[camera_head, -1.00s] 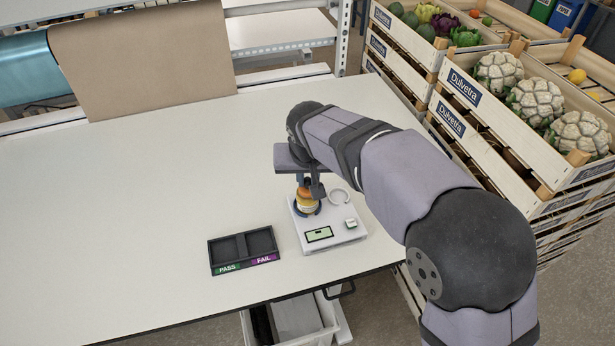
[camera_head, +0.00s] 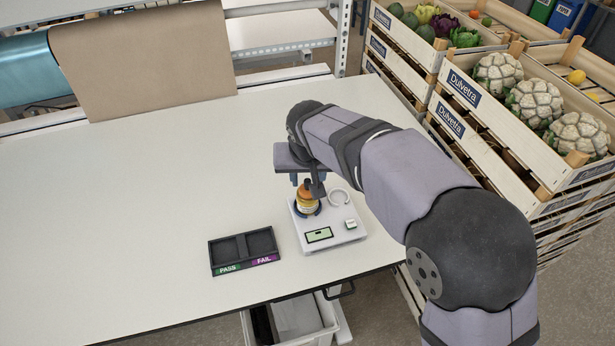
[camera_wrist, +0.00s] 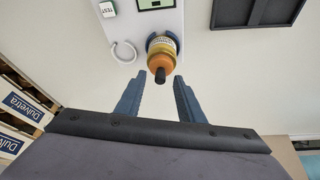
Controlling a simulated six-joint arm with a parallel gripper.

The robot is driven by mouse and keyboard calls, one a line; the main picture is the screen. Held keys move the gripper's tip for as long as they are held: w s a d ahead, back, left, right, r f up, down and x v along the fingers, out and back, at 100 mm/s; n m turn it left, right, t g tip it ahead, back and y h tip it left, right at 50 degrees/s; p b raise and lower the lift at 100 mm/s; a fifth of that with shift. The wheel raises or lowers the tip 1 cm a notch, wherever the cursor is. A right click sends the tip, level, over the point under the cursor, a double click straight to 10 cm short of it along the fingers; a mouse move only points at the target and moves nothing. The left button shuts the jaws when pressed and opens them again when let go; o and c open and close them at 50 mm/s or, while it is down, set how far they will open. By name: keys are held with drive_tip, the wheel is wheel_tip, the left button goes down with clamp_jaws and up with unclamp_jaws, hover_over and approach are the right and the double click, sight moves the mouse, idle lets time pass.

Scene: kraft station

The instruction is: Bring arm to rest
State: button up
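My gripper (camera_wrist: 158,100) is open in the wrist view, its two blue-grey fingers apart with nothing held between them. An orange bottle (camera_wrist: 161,55) with a dark tip stands on the white scale (camera_wrist: 187,15), just beyond the fingertips. In the head view the bottle (camera_head: 306,203) is upright on the scale (camera_head: 340,236), and my gripper (camera_head: 308,184) is right above and behind it, partly hidden by my arm. Whether a finger touches the bottle cannot be told.
A black two-part tray (camera_head: 212,256) marked PASS and FAIL lies left of the scale. A white ring (camera_head: 338,197) is on the scale. Vegetable crates (camera_head: 500,125) stand to the right. Brown paper (camera_head: 145,60) hangs at the back. The table's left side is clear.

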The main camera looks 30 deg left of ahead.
drive_tip(key=shift+r+p, duration=2.75)
drive_tip(key=shift+r, duration=0.95)
drive_tip(key=shift+a+n, duration=0.2)
drive_tip(key=shift+n, duration=0.7)
drive_tip(key=s+d+f+n+g+h, duration=0.2)
drive_tip(key=s+d+f+g, duration=0.1)
drive_tip(key=s+d+f, duration=1)
drive_tip(key=s+d+m+g+b, duration=0.1)
drive_tip(key=s+d+m, duration=0.1)
drive_tip(key=d, duration=0.8)
drive_tip(key=s+d+m+g+b, duration=0.1)
drive_tip(key=s+d+m, duration=0.15)
drive_tip(key=d, duration=0.75)
drive_tip(key=w+d+r+m+t, duration=0.1)
drive_tip(key=w+d+m, duration=0.2)
drive_tip(key=d+m, duration=0.2)
drive_tip(key=d, duration=0.3)
drive_tip(key=shift+d+b, duration=0.15)
drive_tip(key=shift+b, duration=0.2)
drive_tip(key=shift+c, duration=0.7)
